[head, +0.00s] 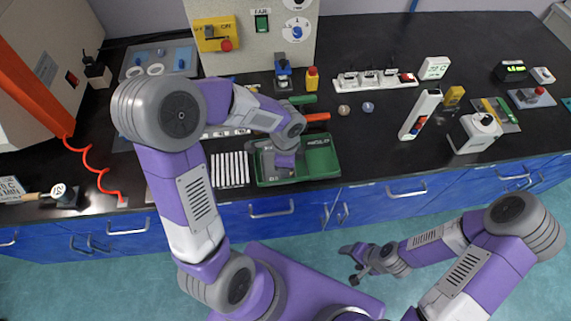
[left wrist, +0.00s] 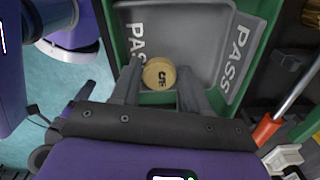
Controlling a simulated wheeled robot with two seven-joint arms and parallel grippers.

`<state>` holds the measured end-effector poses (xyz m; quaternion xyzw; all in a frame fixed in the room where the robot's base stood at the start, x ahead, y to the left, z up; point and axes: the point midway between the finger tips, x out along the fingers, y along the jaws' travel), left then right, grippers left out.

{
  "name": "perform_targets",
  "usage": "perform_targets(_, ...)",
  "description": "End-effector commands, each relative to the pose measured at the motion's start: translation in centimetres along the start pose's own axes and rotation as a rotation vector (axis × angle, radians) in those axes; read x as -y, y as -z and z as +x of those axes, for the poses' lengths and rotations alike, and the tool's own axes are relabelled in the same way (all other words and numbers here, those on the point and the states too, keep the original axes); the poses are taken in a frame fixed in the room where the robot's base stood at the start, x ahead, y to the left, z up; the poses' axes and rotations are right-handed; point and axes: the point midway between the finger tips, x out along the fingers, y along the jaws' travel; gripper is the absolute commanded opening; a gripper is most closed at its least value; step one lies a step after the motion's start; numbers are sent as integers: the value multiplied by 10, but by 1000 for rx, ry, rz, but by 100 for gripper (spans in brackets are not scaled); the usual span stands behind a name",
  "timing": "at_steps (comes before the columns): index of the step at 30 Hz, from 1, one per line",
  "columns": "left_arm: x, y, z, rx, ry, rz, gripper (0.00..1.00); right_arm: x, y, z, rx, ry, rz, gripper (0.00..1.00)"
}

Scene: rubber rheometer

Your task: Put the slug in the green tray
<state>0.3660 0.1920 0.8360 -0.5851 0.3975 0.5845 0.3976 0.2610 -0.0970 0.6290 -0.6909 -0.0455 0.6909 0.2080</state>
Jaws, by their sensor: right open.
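The green tray (head: 318,178) lies near the front edge of the black bench in the head view. My left gripper (head: 285,162) points down over its left part. In the left wrist view the tray's green wall (left wrist: 107,30) surrounds a grey floor marked PASS. The slug (left wrist: 158,73), a small tan disc with dark lettering, sits between the fingertips of my left gripper (left wrist: 158,80), which look closed on its sides. It appears over the tray floor; whether it touches the floor cannot be told. My right gripper (head: 357,262) is open and empty, low over the teal floor, away from the bench.
A row of white strips (head: 231,169) lies left of the tray. Behind it are an orange-handled tool (head: 316,117) and two small round pieces (head: 356,108).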

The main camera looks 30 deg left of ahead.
Motion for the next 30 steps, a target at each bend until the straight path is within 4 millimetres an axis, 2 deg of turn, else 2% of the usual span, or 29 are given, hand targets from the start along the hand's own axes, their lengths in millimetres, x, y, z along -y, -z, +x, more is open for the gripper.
perform_targets(11, 0, 0, -4, 0, 0, 0, 49, 1, 0, -3, 0, 0, 0, 69)
perform_targets(14, 1, 0, -18, 0, 3, 0, 49, 3, 0, -8, 0, 0, 0, 69)
perform_targets(24, 1, 0, -91, -2, 5, -1, 49, 12, -1, -33, 0, 0, 0, 69)
perform_targets(30, 1, 0, -117, -1, 2, -1, 49, 15, -2, -40, 0, 0, 0, 69)
